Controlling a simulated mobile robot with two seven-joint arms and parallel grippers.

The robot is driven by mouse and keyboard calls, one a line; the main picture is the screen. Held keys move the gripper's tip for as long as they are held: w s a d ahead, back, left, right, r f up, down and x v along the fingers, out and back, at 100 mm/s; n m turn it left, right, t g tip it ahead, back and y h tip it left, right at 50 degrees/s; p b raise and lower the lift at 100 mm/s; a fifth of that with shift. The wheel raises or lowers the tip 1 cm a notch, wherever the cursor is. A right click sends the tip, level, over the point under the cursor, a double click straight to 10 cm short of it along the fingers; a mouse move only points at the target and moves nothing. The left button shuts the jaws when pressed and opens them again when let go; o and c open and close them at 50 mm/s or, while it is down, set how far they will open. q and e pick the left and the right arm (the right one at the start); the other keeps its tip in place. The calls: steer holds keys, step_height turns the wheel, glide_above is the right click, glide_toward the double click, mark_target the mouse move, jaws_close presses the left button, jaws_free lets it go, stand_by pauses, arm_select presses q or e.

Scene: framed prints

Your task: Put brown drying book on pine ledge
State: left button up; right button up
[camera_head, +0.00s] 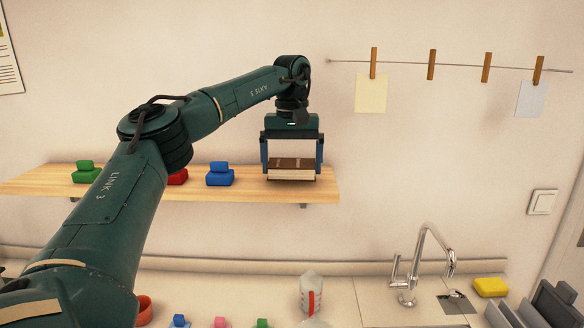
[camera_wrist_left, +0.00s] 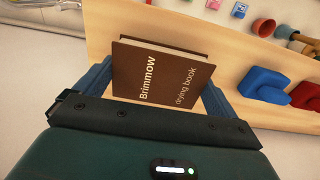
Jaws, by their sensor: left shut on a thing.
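The brown drying book (camera_head: 291,163) is between the fingers of my left gripper (camera_head: 291,172), over the right end of the pine ledge (camera_head: 240,193). In the left wrist view the book (camera_wrist_left: 160,72) shows its brown cover with the words "Brimmow" and "drying book", and a finger sits at each side of it. The pine ledge (camera_wrist_left: 228,72) lies behind and under it in that view. My left gripper is shut on the book. I cannot tell whether the book's underside touches the ledge. My right gripper is not in view.
A blue stamp-like object (camera_head: 219,175), a red one (camera_head: 178,177) and a green one (camera_head: 87,173) stand on the ledge, left of the book. Below are a counter with a tap (camera_head: 410,285), a jug (camera_head: 311,293) and a yellow sponge (camera_head: 490,287). A line with pegs (camera_head: 432,64) hangs at upper right.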

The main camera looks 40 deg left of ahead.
mark_target(292, 163)
arm_select(q)
steer(key=shift+f, duration=0.65)
steer(key=o, duration=0.8)
steer(key=shift+f, duration=0.15)
step_height(292, 163, up, 12)
